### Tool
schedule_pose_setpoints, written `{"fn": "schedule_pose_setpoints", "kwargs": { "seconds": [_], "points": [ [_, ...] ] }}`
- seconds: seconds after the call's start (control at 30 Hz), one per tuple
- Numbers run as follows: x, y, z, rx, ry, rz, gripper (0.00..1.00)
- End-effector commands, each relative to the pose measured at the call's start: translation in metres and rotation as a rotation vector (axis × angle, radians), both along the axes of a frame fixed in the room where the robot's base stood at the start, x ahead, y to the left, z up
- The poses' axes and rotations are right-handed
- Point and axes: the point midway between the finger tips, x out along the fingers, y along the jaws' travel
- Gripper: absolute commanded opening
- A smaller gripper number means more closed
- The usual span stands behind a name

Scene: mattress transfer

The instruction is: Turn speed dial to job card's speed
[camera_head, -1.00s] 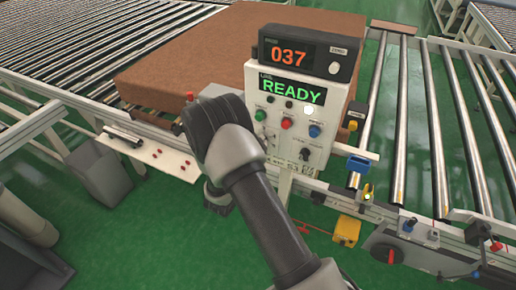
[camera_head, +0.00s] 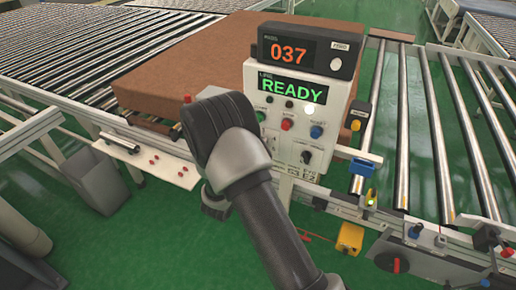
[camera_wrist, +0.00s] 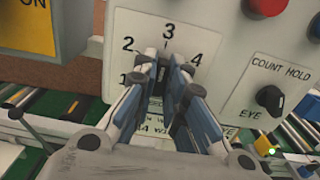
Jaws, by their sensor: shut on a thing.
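The speed dial (camera_wrist: 161,78) is on a pale panel in the wrist view, with the numbers 1, 2, 3 and 4 printed around it. My gripper (camera_wrist: 168,70) is shut on the dial, with a blue-grey finger on each side. The fingers hide most of the dial, so I cannot read where its pointer stands. In the head view the control panel (camera_head: 325,130) stands at the centre, and my arm hides the gripper and the dial. I cannot make out a job card with a readable speed.
A COUNT HOLD / EYE switch (camera_wrist: 270,98) and a red button (camera_wrist: 264,5) are right of the dial. A yellow sign (camera_wrist: 28,26) is at upper left. A counter (camera_head: 308,50) reads 037 above a green READY display (camera_head: 292,89). A brown mattress (camera_head: 190,65) lies behind the panel.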

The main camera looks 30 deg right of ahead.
Motion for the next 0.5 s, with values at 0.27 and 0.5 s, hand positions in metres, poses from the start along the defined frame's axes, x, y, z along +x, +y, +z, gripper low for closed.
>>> {"fn": "schedule_pose_setpoints", "kwargs": {
  "seconds": [0.27,0.5],
  "points": [
    [0.0001,0.0001,0.0004,0.001,-0.002,0.000,0.00],
    [0.0001,0.0000,0.0003,0.001,-0.002,0.000,0.23]
  ]
}}
